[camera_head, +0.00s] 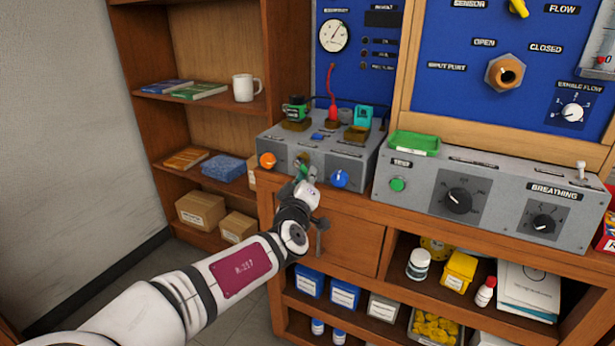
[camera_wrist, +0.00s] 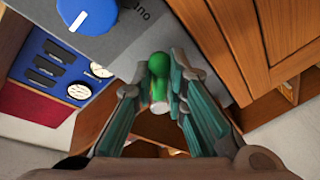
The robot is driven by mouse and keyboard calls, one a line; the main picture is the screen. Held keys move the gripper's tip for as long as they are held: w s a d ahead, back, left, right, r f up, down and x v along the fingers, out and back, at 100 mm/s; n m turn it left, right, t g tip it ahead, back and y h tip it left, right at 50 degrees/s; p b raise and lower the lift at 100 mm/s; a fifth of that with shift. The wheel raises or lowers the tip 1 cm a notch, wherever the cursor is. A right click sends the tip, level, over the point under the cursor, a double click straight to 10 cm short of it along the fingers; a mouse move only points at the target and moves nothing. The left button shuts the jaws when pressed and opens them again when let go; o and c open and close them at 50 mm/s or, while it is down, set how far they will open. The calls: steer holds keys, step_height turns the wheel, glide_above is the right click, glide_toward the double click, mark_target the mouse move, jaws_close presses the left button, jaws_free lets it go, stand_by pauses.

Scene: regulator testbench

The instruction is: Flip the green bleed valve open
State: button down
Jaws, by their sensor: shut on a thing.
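The green bleed valve lever (camera_wrist: 158,66) shows in the wrist view between my fingertips, against the front of the grey control box. My gripper (camera_wrist: 158,90) is shut on it, with one finger on each side. In the head view my gripper (camera_head: 304,182) is at the front face of the grey box (camera_head: 355,160), between the orange knob and the blue knob. Only a small bit of green (camera_head: 301,172) shows there, and my wrist hides the rest of the valve. I cannot tell the lever's exact angle.
An orange knob (camera_head: 267,160) is left of my gripper and a blue knob (camera_head: 340,179) is close on its right. The wooden cabinet (camera_head: 350,235) is below. A second grey panel (camera_head: 480,195) stands at the right. Open floor lies at the lower left.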

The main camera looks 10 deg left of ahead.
steer(key=shift+s+d+r+n+p, duration=0.1)
steer(key=shift+r+n+p, duration=0.1)
steer(key=shift+n+p, duration=0.35)
steer(key=c, duration=1.6)
jaws_free()
steer(key=o, duration=0.3)
step_height(320, 180, up, 10)
steer(key=shift+r, duration=0.1)
steer(key=shift+c, duration=1.4)
